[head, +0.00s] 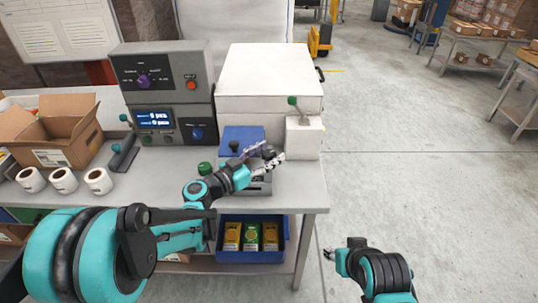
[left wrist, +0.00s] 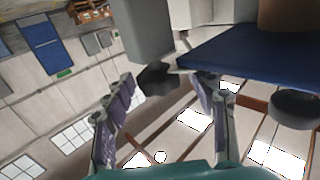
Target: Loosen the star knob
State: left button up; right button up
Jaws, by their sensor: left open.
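The black star knob (head: 269,152) is at the right of the small device with the blue plate (head: 242,139) on the bench. It is small and partly hidden by my fingers in the head view. In the left wrist view the dark knob (left wrist: 158,77) sits below a grey block, between the finger directions. My left gripper (head: 272,151) is open, its fingertips close around the knob. I cannot tell whether they touch it. The left fingers also show in the left wrist view (left wrist: 166,84). My right gripper (head: 328,254) is low, right of the bench, away from the device; its jaws are too small to read.
A grey control unit (head: 163,84) and a white box (head: 268,82) with a green-tipped lever (head: 293,101) stand behind. A second dark knob (head: 234,146) is on the blue plate. A carton (head: 62,135) and label rolls stand left.

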pick_arm(q)
jog(key=c, duration=1.2)
jog(key=shift+d+t, duration=0.1)
jog(key=shift+t, duration=0.2)
jog(key=n+t+y, duration=0.3)
jog(key=y, duration=0.1)
jog(key=shift+d+n+y, duration=0.15)
jog(key=shift+n+y, duration=0.25)
jog(key=n+t+y, duration=0.1)
jog(key=n+y, duration=0.1)
jog(key=n+t+y, duration=0.1)
jog(key=y, duration=0.2)
jog(key=shift+n+y, duration=0.3)
jog(key=shift+n, duration=0.1)
jog(key=n+y, duration=0.3)
jog(key=y, duration=0.2)
jog(key=n+g+y, duration=0.1)
jog(key=n+y, duration=0.2)
jog(key=y, duration=0.1)
jog(key=n+g+y, duration=0.2)
jog(key=n+y, duration=0.1)
jog(key=y, duration=0.1)
jog(key=shift+w, duration=0.1)
jog(key=n+g+y+p, duration=0.1)
jog(key=n+g+y, duration=0.4)
jog(key=g+y, duration=0.1)
jog(key=shift+n+g+p, duration=0.3)
jog(key=shift+n+g, duration=0.1)
jog(key=shift+g, duration=0.5)
